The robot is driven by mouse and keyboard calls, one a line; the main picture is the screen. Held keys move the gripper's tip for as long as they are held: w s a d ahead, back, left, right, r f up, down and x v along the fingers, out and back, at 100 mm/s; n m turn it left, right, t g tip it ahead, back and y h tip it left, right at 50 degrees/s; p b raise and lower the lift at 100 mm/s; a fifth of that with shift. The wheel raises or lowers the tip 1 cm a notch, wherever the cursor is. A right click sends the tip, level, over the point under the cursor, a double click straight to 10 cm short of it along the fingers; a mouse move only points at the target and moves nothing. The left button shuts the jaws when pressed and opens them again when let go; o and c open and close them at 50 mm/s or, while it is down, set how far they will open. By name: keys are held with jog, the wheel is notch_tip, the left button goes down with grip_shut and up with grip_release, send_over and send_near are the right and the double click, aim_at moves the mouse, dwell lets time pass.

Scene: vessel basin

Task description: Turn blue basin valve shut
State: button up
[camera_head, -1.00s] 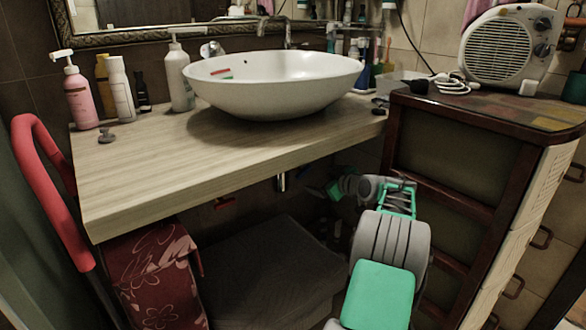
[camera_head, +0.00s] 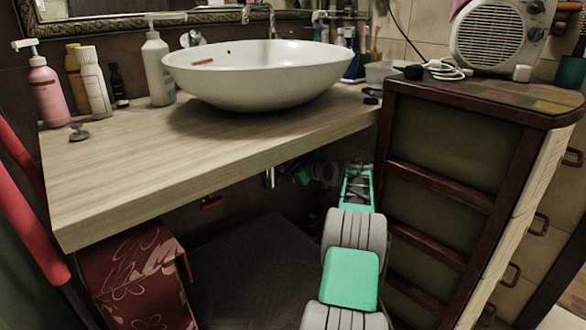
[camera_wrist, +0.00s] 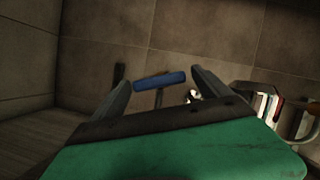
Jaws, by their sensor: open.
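The blue valve handle (camera_wrist: 160,80) shows in the wrist view as a short bar, slightly tilted, with a dark stem below it against the tiled wall. My gripper (camera_wrist: 163,76) is open, with one finger on each side of the blue handle. I cannot tell whether either finger touches it. The white basin (camera_head: 262,85) stands on the wooden counter (camera_head: 150,160) above.
A red handle (camera_head: 211,202) shows under the counter. The dark-framed cabinet (camera_head: 455,175) stands close at the right of my arm. A red floral box (camera_head: 140,275) is at the left below the counter. White and reddish items (camera_wrist: 268,105) lie at the right in the wrist view.

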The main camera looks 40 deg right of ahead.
jog(key=shift+c, duration=0.5)
jog(key=c, duration=1.3)
jog(key=shift+o, duration=0.2)
jog(key=r+m+p, duration=0.1)
jog(key=p, duration=0.2)
jog(key=shift+d+p, duration=0.1)
jog(key=shift+p, duration=0.3)
jog(key=shift+m+y+p, duration=0.3)
jog(key=shift+y+p, duration=0.1)
jog(key=shift+p, duration=0.6)
jog(key=shift+m+y+p, duration=0.3)
jog(key=shift+p, duration=0.55)
jog(key=shift+f+m+y+p, duration=0.3)
jog(key=shift+f+m+p, duration=0.15)
jog(key=shift+m+p, duration=0.1)
